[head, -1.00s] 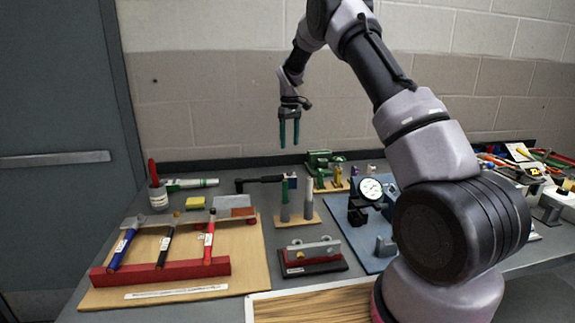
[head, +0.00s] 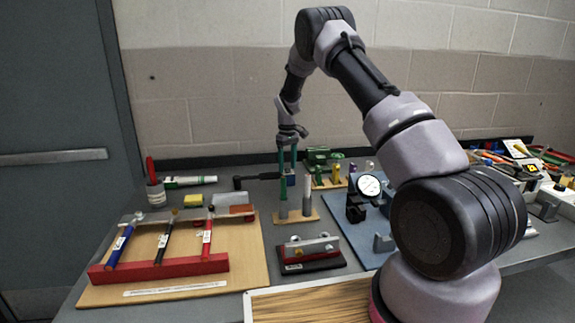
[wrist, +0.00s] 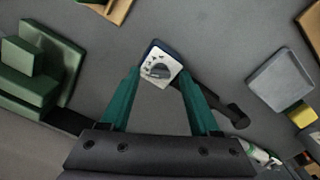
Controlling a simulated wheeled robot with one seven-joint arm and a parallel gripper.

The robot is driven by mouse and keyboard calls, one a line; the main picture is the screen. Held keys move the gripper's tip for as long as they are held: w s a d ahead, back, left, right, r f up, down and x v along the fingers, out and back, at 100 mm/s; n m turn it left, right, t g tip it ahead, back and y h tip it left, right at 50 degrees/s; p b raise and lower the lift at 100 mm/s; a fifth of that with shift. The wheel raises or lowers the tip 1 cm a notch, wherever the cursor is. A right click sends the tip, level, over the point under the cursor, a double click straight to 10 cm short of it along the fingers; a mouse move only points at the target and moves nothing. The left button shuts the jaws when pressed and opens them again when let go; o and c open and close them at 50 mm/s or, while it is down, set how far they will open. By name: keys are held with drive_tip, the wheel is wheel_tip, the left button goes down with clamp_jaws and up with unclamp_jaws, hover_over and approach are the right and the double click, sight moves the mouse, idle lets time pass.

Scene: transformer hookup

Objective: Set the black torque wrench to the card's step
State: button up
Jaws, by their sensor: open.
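The black torque wrench (head: 258,177) lies flat at the back of the bench. Its head is a blue block with a white dial face and a grey knob (wrist: 158,71); small marks on the face are too small to read. The black handle (wrist: 215,100) runs off to the lower right in the wrist view. My gripper (head: 287,170) points down over the head, with its teal fingers open; in the wrist view the open fingertips (wrist: 160,76) are on either side of the dial. I cannot tell whether they touch it. No card can be identified with certainty.
A green fixture (wrist: 38,65) stands beside the head. A wooden stand with upright pegs (head: 297,215) is in front. A red rack (head: 160,267) holds blue-, black- and red-handled tools at front left. A yellow block (head: 194,200) and a dial gauge (head: 369,186) stand nearby.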

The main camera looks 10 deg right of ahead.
clamp_jaws()
drive_tip(key=shift+m, duration=0.3)
drive_tip(key=m, duration=1.1)
drive_tip(key=shift+m, duration=0.3)
idle(0.3)
